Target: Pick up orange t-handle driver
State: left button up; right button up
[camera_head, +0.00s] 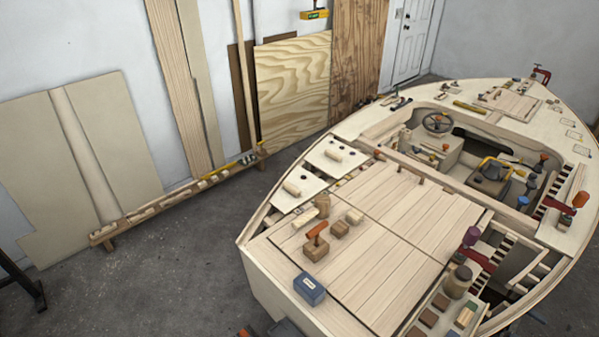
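An orange handle (317,230), which looks like the t-handle driver, stands at a wooden block (315,251) on the near left part of the plywood hull's deck. The handle is tilted, its right end higher. I cannot tell whether its shaft sits in the block or behind it. Neither of my grippers can be made out in the head view. Dark shapes with a bit of orange at the bottom edge are cut off and unclear.
A blue box (309,288) sits just in front of the block. Small wooden blocks (340,229) and a tan cylinder (322,205) stand close behind. Bare deck planks (390,255) lie to the right. A brown jar (457,281) stands farther right, near openings in the deck.

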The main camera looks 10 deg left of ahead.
aim_at(316, 231)
jog(key=i+j+z, duration=0.1)
jog(key=j, duration=0.4)
jog(key=i+j+z, duration=0.1)
jog(key=j, duration=0.45)
jog(key=i+j, duration=0.15)
jog(key=j, duration=0.4)
jog(key=i+j+z, duration=0.15)
jog(key=j, duration=0.35)
jog(key=i+j+z, duration=0.1)
jog(key=j, duration=0.55)
jog(key=i+j+z, duration=0.1)
jog(key=j, duration=0.55)
jog(key=i+j+z, duration=0.15)
jog(key=j, duration=0.5)
jog(key=k, duration=0.05)
